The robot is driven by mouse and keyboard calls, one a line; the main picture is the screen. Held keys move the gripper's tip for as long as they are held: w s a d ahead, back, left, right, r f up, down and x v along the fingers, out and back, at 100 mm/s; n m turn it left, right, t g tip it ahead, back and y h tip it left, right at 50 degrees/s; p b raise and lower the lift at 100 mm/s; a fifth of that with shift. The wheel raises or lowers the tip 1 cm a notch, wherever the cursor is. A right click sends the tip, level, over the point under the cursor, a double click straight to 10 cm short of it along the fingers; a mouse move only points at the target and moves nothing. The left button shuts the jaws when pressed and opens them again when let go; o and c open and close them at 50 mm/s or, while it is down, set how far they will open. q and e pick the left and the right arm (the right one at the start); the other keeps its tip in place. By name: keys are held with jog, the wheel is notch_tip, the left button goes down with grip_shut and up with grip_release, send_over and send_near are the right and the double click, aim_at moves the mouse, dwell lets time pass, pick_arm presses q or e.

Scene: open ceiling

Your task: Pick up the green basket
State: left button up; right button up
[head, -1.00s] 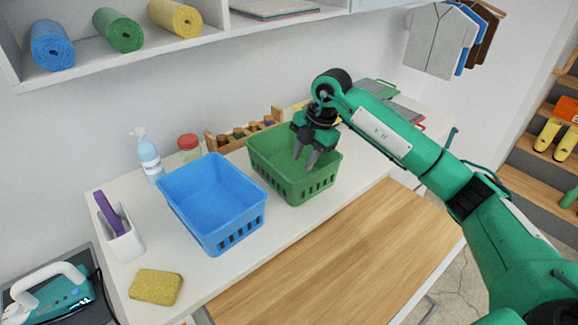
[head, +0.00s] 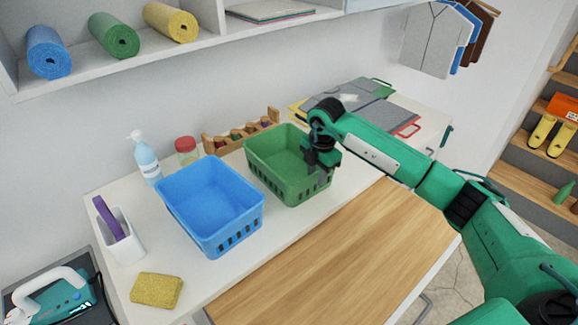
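The green basket (head: 273,163) stands upright on the white counter, right of the blue basket. It is open at the top and looks empty. My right gripper (head: 321,176) is at the basket's right rim, pointing down, with its fingers at the right wall. The fingers are small and dark, so I cannot tell whether they are closed on the rim. My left gripper is out of view.
A blue basket (head: 208,198) stands close on the left. Behind are a wooden rack (head: 240,133), a red-lidded jar (head: 187,150) and a bottle (head: 147,160). A yellow sponge (head: 157,290) lies front left. The wooden board (head: 340,255) in front is clear.

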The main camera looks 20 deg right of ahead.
aim_at(315, 188)
jog(key=shift+w+a+f+p, duration=0.15)
jog(key=shift+f+p, duration=0.35)
jog(key=shift+f, duration=1.4)
grip_shut()
